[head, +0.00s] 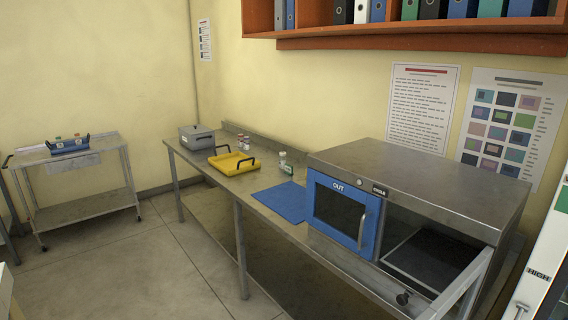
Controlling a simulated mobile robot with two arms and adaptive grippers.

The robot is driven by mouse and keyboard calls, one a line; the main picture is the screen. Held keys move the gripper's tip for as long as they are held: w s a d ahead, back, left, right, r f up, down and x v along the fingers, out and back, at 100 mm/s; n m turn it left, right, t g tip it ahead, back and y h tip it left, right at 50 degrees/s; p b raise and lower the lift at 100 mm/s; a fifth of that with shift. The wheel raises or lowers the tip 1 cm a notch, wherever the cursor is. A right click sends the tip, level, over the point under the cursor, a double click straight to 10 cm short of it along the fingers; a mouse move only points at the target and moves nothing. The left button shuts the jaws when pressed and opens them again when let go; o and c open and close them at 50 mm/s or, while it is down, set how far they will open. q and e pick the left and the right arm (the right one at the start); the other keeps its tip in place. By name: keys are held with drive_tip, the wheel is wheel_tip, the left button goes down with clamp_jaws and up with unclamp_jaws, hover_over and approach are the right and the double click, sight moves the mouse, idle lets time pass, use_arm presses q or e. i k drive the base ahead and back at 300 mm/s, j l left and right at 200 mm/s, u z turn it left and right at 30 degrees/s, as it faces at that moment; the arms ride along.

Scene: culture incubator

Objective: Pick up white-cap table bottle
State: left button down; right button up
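A small bottle with a white cap and a green label (287,168) stands upright on the metal bench (262,182), between the yellow tray and the incubator box. Two smaller vials (244,143) stand close together further back on the bench, behind the yellow tray; their cap colours are too small to tell surely. Neither of my grippers is in view.
A yellow tray with dark handles (232,168), a grey lidded box (196,137) and a blue mat (283,202) are on the bench. A metal box with a blue "OUT" door (340,213) stands right of the bottle. A cart (75,165) stands left; the floor (150,260) between is clear.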

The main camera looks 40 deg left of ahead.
sight(283, 158)
drive_tip(key=i+j, duration=0.15)
drive_tip(key=j, duration=0.2)
drive_tip(key=i+j+z, duration=0.1)
drive_tip(key=j, duration=0.3)
drive_tip(key=i+j, duration=0.2)
drive_tip(key=j, duration=0.15)
